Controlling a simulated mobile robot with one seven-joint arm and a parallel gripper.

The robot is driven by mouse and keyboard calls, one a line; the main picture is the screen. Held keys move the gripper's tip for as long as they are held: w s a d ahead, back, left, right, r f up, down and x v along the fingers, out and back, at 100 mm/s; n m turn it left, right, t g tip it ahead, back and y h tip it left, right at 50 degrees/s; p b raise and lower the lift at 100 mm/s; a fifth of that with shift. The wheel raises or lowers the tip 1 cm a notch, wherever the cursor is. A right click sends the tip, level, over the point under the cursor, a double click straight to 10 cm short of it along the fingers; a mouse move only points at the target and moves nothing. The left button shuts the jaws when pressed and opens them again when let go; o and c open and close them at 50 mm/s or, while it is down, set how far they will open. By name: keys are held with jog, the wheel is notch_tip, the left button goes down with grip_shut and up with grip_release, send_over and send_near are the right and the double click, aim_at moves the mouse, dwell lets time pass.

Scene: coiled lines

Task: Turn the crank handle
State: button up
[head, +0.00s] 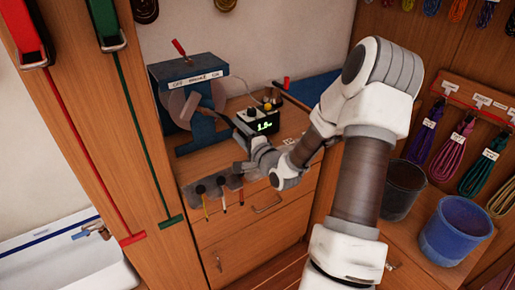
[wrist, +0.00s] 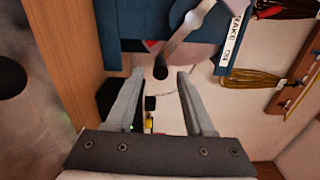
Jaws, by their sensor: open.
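The blue winding machine (head: 188,85) stands on the wooden cabinet in the head view, with a round disc and a grey crank on its front. In the wrist view the metal crank arm (wrist: 187,28) slants down to a dark crank knob (wrist: 160,67). My gripper (wrist: 160,74) is open and empty, its two grey fingers on either side of the knob in the picture. I cannot tell whether the knob lies between the fingertips or just beyond them. In the head view my gripper (head: 247,152) is low and right of the machine, its fingers hard to make out.
A black box with a lit green display (head: 264,126) stands right of the machine. A red-tipped lever (head: 179,47) rises from the machine's top by the brake label. Small tools (head: 222,190) hang at the cabinet's front edge. Buckets (head: 455,228) stand at right.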

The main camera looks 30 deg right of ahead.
jog(key=s, duration=1.2)
jog(key=shift+s+d, duration=0.2)
jog(key=shift+s, duration=0.15)
